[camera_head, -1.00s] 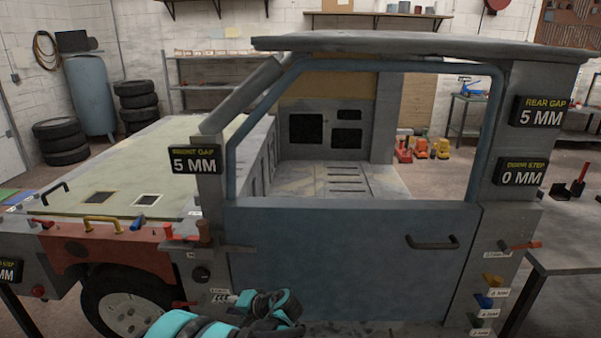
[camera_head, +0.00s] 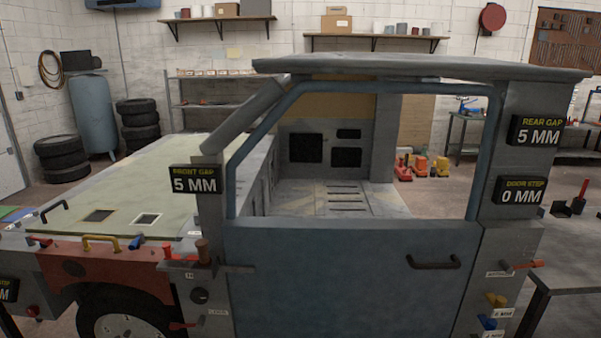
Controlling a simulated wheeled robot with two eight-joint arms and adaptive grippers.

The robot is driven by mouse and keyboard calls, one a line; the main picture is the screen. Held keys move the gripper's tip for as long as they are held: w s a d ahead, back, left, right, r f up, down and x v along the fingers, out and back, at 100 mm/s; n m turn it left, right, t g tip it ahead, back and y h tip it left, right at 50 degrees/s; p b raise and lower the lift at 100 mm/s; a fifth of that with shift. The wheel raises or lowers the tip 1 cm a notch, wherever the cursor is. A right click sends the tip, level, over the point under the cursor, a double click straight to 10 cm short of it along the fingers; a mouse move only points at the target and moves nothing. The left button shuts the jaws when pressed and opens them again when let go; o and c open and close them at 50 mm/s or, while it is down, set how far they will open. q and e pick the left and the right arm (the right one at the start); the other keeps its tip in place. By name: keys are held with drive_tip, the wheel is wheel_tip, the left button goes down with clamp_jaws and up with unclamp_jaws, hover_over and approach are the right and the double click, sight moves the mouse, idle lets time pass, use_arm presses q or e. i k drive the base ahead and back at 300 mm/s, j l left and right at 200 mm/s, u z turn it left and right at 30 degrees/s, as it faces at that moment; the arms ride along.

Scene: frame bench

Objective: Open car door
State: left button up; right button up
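The car door (camera_head: 340,275) is a blue-grey panel with an open window frame above it, set in the grey cab in the middle of the head view. It looks flush with the cab. A dark bar handle (camera_head: 433,262) sits at the door's upper right. Displays on the cab's rear post read "REAR GAP 5 MM" (camera_head: 537,131) and "DOOR STEP 0 MM" (camera_head: 519,191). A display on the front post (camera_head: 195,179) reads 5 MM. The door's lower part is outside the picture. Neither gripper is in view.
A red fender (camera_head: 105,268) with small coloured handles and a front wheel (camera_head: 122,318) lie left of the door. Coloured knobs (camera_head: 490,310) sit on the post right of the door. A grey table (camera_head: 570,275) stands at the far right.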

sight(287, 277)
drive_tip(key=i+z, duration=0.25)
drive_tip(key=z, duration=0.15)
drive_tip(key=i+j+z, duration=0.1)
drive_tip(key=z, duration=0.35)
drive_tip(key=i+j+z, duration=0.2)
drive_tip(key=z, duration=0.2)
drive_tip(key=i, duration=0.1)
